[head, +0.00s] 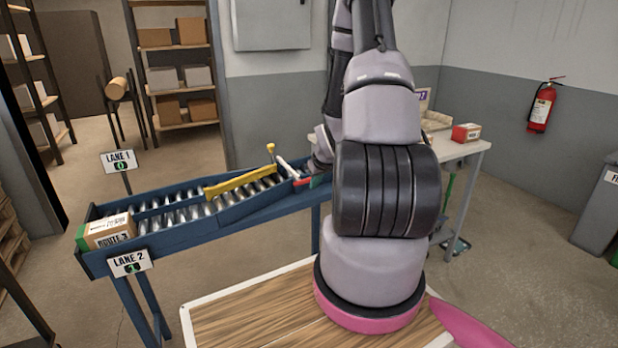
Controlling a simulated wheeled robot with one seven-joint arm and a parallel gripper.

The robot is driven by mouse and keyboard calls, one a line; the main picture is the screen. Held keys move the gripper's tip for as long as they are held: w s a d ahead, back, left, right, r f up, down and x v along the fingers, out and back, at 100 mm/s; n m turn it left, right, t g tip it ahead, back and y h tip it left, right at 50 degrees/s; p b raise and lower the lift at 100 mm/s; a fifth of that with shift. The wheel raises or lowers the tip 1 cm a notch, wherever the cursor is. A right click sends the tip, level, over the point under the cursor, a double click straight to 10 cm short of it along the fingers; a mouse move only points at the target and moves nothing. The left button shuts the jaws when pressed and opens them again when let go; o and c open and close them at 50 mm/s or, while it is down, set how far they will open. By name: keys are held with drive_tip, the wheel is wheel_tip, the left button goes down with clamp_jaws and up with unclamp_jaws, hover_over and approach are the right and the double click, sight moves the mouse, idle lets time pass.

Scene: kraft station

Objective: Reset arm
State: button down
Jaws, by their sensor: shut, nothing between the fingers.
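My arm (382,190) rises from its pink base in the middle of the head view and bends over at the top. Its far end comes down behind the upright links, by the right end of the roller conveyor (185,235). My gripper (301,180) is small there and partly hidden by the arm. It is shut and holds nothing. A yellow diverter bar (240,184) with a yellow knob lies slantwise over the rollers, close to the left of the gripper. I cannot tell whether they touch.
A carton (108,232) with a green end sits at the conveyor's left end, by the Lane 2 sign (130,262). The Lane 1 sign (119,161) stands behind. A white table (462,148) holds a red box (466,132) at right.

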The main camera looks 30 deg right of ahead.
drive_tip(key=shift+s, duration=0.5)
drive_tip(key=s+a+r+m, duration=0.15)
drive_tip(key=a+r, duration=0.25)
drive_tip(key=r, duration=0.9)
drive_tip(key=s+a+r+m, duration=0.15)
drive_tip(key=a+r, duration=0.35)
drive_tip(key=r, duration=0.7)
drive_tip(key=s+a+r+y, duration=0.1)
drive_tip(key=s+a+r, duration=0.4)
drive_tip(key=s+r, duration=0.2)
drive_tip(key=s+a+r+m+y, duration=0.1)
drive_tip(key=s+a+r+y, duration=0.1)
drive_tip(key=s+a+r, duration=0.4)
drive_tip(key=s+r, duration=0.1)
drive_tip(key=s, duration=0.3)
drive_tip(key=shift+r+t, duration=0.2)
drive_tip(key=shift+t, duration=0.2)
drive_tip(key=shift+a, duration=0.1)
